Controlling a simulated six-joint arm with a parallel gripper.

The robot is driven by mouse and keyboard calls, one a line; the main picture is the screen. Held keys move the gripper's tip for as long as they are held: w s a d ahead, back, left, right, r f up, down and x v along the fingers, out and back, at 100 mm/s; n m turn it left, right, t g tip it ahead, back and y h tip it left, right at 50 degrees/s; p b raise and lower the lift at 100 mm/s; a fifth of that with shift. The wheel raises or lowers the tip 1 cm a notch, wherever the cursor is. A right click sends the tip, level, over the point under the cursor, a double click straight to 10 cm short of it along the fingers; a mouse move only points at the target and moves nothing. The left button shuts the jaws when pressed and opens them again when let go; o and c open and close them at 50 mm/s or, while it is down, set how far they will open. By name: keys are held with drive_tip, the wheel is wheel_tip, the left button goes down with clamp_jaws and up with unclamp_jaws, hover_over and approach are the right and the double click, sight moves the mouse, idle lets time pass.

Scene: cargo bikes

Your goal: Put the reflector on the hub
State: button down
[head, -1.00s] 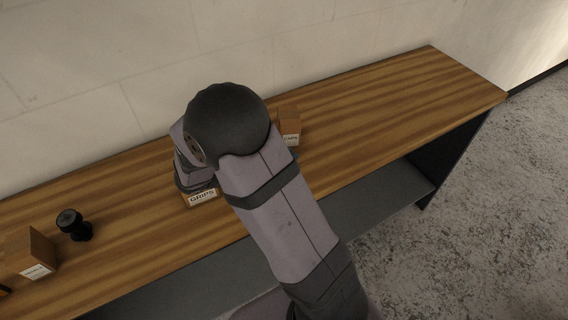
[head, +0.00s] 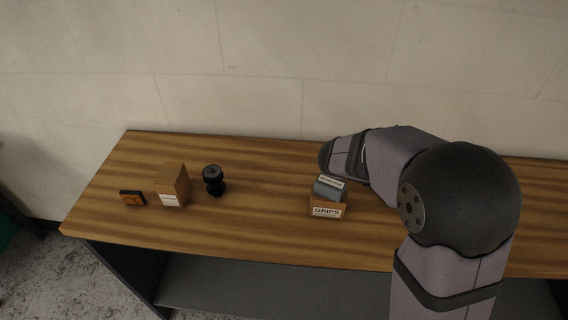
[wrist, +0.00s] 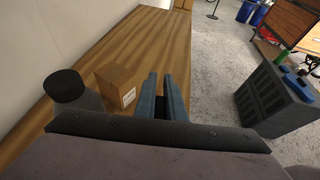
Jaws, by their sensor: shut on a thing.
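The hub seems to be the black spool-shaped piece (head: 213,180) standing upright on the bench in the head view. A small black and orange block (head: 132,198), possibly the reflector, lies at the bench's left end. My gripper (wrist: 161,82) shows in the wrist view with two blue-grey fingers close together. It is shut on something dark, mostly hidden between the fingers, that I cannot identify. In the head view my wrist is over the bench near the GRIPS box, right of the spool, and hides the fingertips.
A cardboard box (head: 172,185) stands between block and spool. The GRIPS box (head: 327,207) has a grey labelled block (head: 328,187) on or just above it. The wrist view shows a labelled box (wrist: 117,86) and a black round-topped thing (wrist: 64,86). Bare wood (head: 265,205) lies right of the spool.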

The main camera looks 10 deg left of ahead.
sight(212, 174)
wheel_tip(212, 174, up, 10)
drive_tip(key=w+a+n+t+y+p, duration=0.15)
drive_tip(key=w+a+n+t, duration=0.25)
drive_tip(key=w+a, duration=0.45)
drive_tip(key=w+a+n+t+y+p, duration=0.1)
drive_tip(key=w+a+n+t+y, duration=0.3)
drive_tip(key=a, duration=0.8)
drive_tip(key=w+a+n+t+y+p, duration=0.1)
drive_tip(key=w+a+n+t+y, duration=0.25)
drive_tip(key=a, duration=1.35)
drive_tip(key=s+a+n+y+p, duration=0.1)
drive_tip(key=a+n+y, duration=0.15)
drive_tip(key=a, duration=0.55)
drive_tip(key=s+a+n+y, duration=0.2)
drive_tip(key=a+n, duration=0.1)
drive_tip(key=a, duration=0.4)
wheel_tip(212, 174, down, 15)
drive_tip(key=p, duration=0.2)
drive_tip(key=shift+w+d, duration=0.2)
drive_tip(key=shift+r+t, duration=0.1)
drive_tip(key=shift+t, duration=0.15)
